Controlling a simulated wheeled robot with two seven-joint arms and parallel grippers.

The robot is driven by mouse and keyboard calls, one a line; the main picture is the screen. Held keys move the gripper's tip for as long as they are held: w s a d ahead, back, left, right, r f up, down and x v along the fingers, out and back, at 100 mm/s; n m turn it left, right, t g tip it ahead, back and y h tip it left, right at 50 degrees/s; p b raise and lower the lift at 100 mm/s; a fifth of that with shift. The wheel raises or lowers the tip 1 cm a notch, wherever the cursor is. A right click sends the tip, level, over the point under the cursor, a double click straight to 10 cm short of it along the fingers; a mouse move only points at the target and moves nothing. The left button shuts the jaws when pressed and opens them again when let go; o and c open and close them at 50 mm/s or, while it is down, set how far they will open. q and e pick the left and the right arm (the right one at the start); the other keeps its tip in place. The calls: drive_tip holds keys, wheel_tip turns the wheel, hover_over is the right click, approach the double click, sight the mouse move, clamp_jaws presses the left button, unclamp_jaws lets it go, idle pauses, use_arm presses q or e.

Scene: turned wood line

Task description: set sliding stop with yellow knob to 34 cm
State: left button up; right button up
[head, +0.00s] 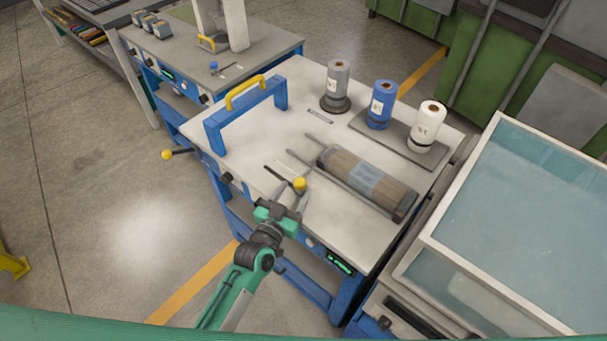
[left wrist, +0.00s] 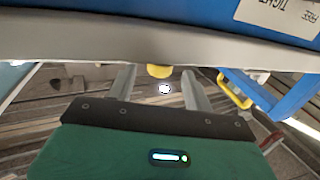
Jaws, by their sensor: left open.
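The yellow knob (head: 299,184) of the sliding stop shows near the front edge of the white-topped bench. In the left wrist view the yellow knob (left wrist: 159,71) appears between my two fingers, just below a pale edge. My left gripper (head: 291,190) is open, with its fingers close around the knob; I cannot tell whether they touch it. A dark strip (head: 280,173) lies on the bench beside the knob. The stop's body is mostly hidden by the gripper, and no scale number is readable. My right gripper is not in view.
A bundle of wooden rods (head: 366,178) lies right of the gripper. A blue frame with a yellow handle (head: 246,90) stands at the left. Grey, blue (head: 382,104) and white cylinders stand at the back. Another yellow knob (head: 166,155) juts out left on a lever. A green display (head: 339,263) is unreadable.

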sight(303, 179)
use_arm(q)
drive_tip(key=x, duration=0.6)
drive_tip(key=shift+w+p, duration=0.1)
drive_tip(key=shift+p, duration=0.3)
